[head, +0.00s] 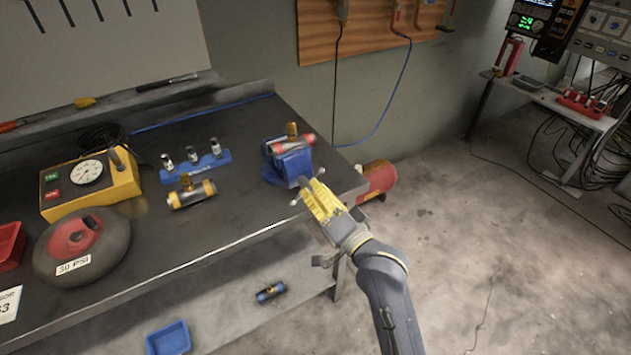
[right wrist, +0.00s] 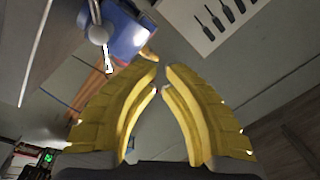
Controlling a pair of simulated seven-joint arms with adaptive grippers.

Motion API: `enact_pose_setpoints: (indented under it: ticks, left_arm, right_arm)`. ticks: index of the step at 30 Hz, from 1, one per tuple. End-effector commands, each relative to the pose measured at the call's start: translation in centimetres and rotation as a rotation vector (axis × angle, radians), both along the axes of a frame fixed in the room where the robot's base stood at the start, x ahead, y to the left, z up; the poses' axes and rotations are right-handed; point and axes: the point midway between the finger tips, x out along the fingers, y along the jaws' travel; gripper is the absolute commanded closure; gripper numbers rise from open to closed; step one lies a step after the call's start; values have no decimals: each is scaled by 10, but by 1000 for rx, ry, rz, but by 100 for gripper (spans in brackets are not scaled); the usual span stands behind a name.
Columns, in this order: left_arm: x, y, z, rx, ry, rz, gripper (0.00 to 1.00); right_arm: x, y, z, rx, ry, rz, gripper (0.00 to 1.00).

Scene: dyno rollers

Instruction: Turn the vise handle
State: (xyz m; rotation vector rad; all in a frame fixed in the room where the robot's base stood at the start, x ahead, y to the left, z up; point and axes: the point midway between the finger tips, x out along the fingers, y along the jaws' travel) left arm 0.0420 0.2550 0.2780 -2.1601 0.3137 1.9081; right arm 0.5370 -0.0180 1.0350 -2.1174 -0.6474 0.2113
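The blue vise (head: 290,165) stands near the right front corner of the workbench, with a red-ended cylinder and a brass fitting on top. Its metal handle (head: 294,202) shows at the front, beside my yellow fingers. In the right wrist view, the handle's silver hub and bar (right wrist: 98,36) show at upper left, outside the fingers, with the vise's blue body (right wrist: 125,32) behind. My right gripper (head: 316,188) is in front of the vise, next to the handle. In the right wrist view its fingertips (right wrist: 163,72) are apart by a narrow gap with nothing between them. My left gripper is out of view.
The bench (head: 240,195) carries a yellow gauge box (head: 115,185), a blue rack (head: 195,167), a loose yellow-ended cylinder (head: 192,195) and a round weight (head: 82,245). A red cylinder (head: 378,180) is beyond the bench's right end. Floor to the right is clear.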

Motion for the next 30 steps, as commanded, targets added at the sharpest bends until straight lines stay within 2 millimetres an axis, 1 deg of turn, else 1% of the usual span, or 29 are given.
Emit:
enact_pose_setpoints:
  ticks: [1,3,5,7,11,12,16,18,21,26,30]
  left_arm:
    - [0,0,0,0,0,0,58]
    - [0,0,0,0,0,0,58]
    - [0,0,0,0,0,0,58]
    - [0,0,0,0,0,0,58]
    - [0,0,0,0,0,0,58]
    - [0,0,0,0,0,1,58]
    - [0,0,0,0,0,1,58]
    - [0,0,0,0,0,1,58]
    - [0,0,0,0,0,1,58]
    - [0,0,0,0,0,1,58]
    - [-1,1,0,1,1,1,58]
  right_arm:
    - [-3,11,15,-105,-63,-2,100]
    - [-7,22,27,-272,-144,-14,100]
    - [-9,27,34,-428,-213,-30,100]
    - [-13,31,41,-620,-290,-52,100]
    - [-18,28,45,-979,-406,-93,100]
    - [-19,24,43,-1080,-428,-99,100]
    - [-21,12,35,-1344,-475,-107,100]
    - [-20,5,31,-1446,-488,-104,100]
    - [-19,0,25,-1538,-501,-93,100]
    - [-16,1,22,-1587,-518,-81,100]
    - [-3,6,20,-1589,-521,-82,100]
